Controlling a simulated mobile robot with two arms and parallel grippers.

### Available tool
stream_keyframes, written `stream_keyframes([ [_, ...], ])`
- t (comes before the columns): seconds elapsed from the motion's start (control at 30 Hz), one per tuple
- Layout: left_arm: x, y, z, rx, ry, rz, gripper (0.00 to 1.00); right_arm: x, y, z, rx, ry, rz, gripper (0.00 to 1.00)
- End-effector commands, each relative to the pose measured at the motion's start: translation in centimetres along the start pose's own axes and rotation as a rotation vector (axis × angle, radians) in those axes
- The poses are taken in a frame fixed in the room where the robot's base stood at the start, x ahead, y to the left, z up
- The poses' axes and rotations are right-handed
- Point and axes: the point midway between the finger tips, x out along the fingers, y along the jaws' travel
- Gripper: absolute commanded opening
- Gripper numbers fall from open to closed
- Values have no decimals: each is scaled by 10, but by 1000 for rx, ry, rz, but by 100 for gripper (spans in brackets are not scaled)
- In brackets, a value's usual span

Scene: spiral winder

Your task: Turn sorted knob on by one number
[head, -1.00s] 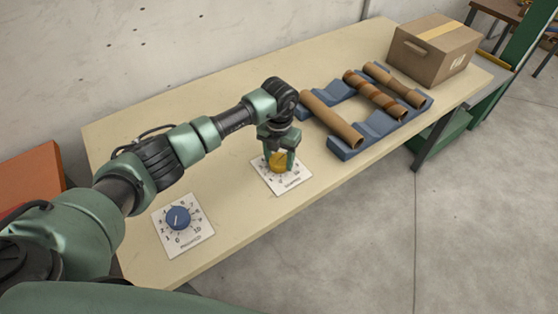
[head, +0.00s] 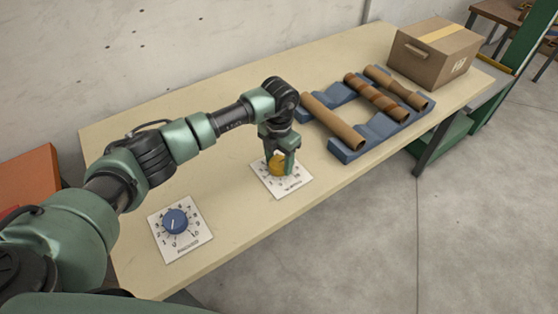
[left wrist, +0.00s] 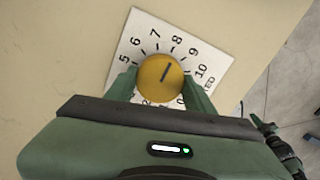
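A yellow knob (head: 277,165) stands on a white numbered dial plate (head: 296,184) on the table. In the left wrist view the yellow knob (left wrist: 160,80) has a dark pointer line aimed up and slightly right, roughly towards the 8. My left gripper (head: 279,160) points down over this knob; its fingers (left wrist: 160,90) lie against both sides of it. The lower numbers are partly hidden by the gripper. A blue knob (head: 176,221) on another white dial plate (head: 185,248) sits nearer, to the left, with nothing touching it. My right gripper is not in view.
Blue cradles (head: 347,151) holding brown tubes (head: 331,121) lie to the right of the yellow knob. A cardboard box (head: 437,52) stands at the table's far right end. The table (head: 230,226) is clear between the two plates.

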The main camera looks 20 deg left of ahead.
Motion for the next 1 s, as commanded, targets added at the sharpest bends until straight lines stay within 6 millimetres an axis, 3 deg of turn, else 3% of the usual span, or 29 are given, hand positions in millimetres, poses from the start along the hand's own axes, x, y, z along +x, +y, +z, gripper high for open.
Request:
stream_keyframes([
  [0.03, -2, 1, 1, -1, -3, 1, 66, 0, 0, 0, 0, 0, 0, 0],
  [0.07, -2, 1, 1, -1, -3, 1, 75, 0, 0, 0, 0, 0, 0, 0],
  [0.43, -4, 0, 1, -1, -3, 0, 75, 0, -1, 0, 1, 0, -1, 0],
  [0.8, -60, 1, 1, -1, -4, 1, 75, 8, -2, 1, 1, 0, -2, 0],
  [1.0, -78, 1, 0, -2, -2, 1, 75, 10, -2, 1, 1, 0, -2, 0],
])
